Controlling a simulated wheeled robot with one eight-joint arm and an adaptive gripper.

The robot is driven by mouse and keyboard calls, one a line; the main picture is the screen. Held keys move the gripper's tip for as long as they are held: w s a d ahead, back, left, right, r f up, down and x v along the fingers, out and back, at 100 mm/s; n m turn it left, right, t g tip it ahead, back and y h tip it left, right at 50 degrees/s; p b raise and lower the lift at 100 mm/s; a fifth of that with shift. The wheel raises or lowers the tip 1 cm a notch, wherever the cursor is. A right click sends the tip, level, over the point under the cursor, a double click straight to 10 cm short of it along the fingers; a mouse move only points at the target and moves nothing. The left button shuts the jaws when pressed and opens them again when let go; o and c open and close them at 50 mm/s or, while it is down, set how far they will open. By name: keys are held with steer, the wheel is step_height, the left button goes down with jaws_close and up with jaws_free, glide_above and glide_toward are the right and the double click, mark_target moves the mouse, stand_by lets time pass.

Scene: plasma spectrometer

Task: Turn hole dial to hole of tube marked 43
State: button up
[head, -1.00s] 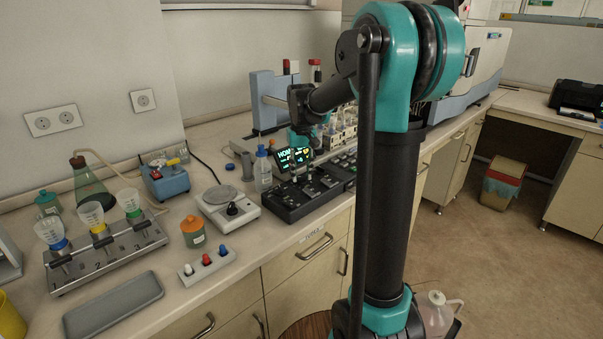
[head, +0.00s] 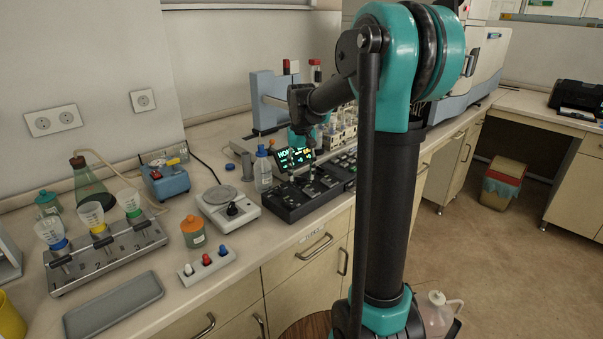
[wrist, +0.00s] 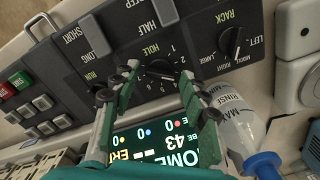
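The black HOLE dial (wrist: 160,69) sits on the dark control panel (wrist: 193,14) in the wrist view, with small numbers around it. My gripper (wrist: 158,77) is open, its two fingers on either side of the HOLE dial; whether they touch it I cannot tell. The dial's pointer direction is not clear. The display (wrist: 150,142) shows part of a heading, the number 43 and part of an error word, cut off by the frame and my fingers. In the head view the panel (head: 293,208) lies on the bench, with my gripper (head: 302,172) over it.
The RACK dial (wrist: 236,42) is right of the HOLE dial. A RINSE bottle (wrist: 232,112) stands close to the right finger. Slide switches and coloured buttons (wrist: 22,80) are on the left. In the head view, a small scale-like device (head: 228,206) stands left of the panel.

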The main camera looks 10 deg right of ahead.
mark_target(301, 177)
steer(key=shift+o, duration=0.2)
step_height(301, 177, up, 12)
stand_by(0.6)
steer(key=shift+s, duration=0.1)
